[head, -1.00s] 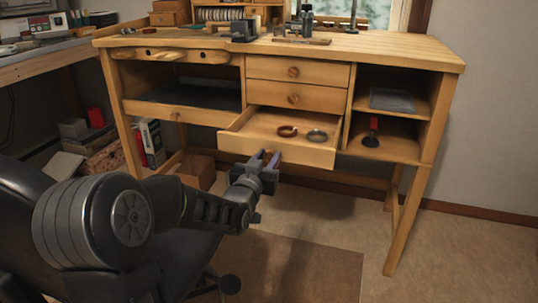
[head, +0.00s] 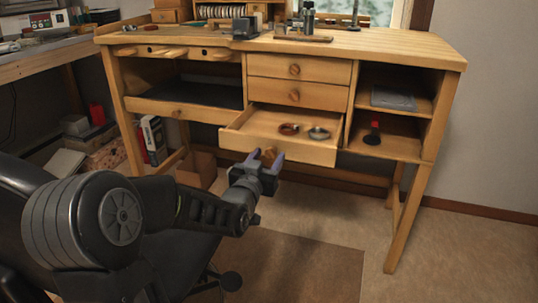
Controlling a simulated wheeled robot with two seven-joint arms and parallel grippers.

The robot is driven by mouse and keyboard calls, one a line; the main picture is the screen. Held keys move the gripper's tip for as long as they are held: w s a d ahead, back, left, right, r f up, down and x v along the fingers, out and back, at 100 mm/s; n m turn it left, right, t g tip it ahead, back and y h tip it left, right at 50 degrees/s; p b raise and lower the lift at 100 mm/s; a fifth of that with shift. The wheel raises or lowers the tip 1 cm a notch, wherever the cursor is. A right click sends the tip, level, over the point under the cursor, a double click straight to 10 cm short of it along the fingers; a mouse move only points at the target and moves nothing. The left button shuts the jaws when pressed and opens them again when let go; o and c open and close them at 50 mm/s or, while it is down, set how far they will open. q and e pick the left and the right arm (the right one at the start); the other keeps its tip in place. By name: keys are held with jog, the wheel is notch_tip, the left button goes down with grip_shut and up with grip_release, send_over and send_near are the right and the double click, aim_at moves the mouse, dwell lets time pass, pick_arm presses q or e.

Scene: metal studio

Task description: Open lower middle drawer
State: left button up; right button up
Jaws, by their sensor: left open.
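The lower middle drawer (head: 310,151) of the wooden workbench is pulled out. Inside it lie a brown ring-shaped item (head: 288,129) and a grey one (head: 319,133). Its round wooden knob (head: 269,155) shows on the left part of its front. My left gripper (head: 265,158) is at the drawer front, its two purple-grey fingertips apart on either side of the knob. I cannot tell whether the fingers touch the knob. My right gripper is not in view.
Two shut drawers (head: 296,80) sit above. Open shelves (head: 380,135) are on the right. A black chair (head: 180,262) stands at lower left near my arm, and a cardboard box (head: 197,170) is under the bench. The floor at right (head: 450,250) is clear.

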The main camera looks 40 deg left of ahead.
pick_arm(q)
jog(key=p+v, duration=0.1)
jog(key=v, duration=0.5)
jog(key=shift+s+p, duration=0.25)
jog(key=shift+p, duration=0.15)
jog(key=shift+d, duration=0.15)
